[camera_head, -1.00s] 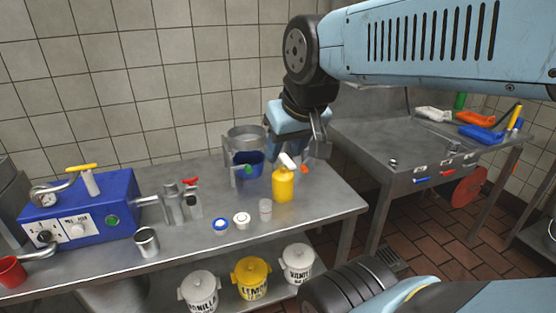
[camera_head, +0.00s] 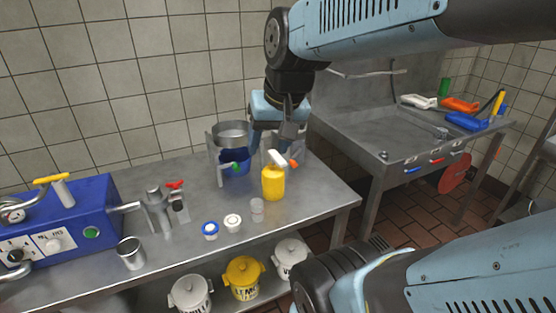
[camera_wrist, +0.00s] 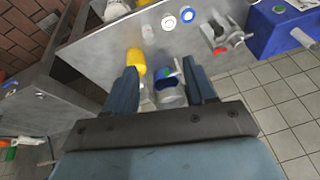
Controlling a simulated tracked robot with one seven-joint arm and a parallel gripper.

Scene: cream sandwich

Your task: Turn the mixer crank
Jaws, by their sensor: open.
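The mixer (camera_head: 231,134) is a metal pot in an upright frame, with a blue container (camera_head: 238,164) below it, on the steel table. A green knob (camera_head: 234,167) at its front looks like the crank's grip; the crank arm is hard to make out. My gripper (camera_head: 273,146) is open and empty, pointing down just right of the mixer and behind the yellow bottle (camera_head: 273,184). In the wrist view, the mixer (camera_wrist: 171,97) and the green knob (camera_wrist: 168,74) appear between the spread fingers (camera_wrist: 163,78). I see no contact with the mixer.
The yellow bottle stands close in front of my gripper. Small cups (camera_head: 232,223), a metal beaker (camera_head: 131,253) and a blue machine (camera_head: 70,225) stand farther left. Lidded pots (camera_head: 243,278) sit on the lower shelf. A sink counter (camera_head: 350,145) is to the right.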

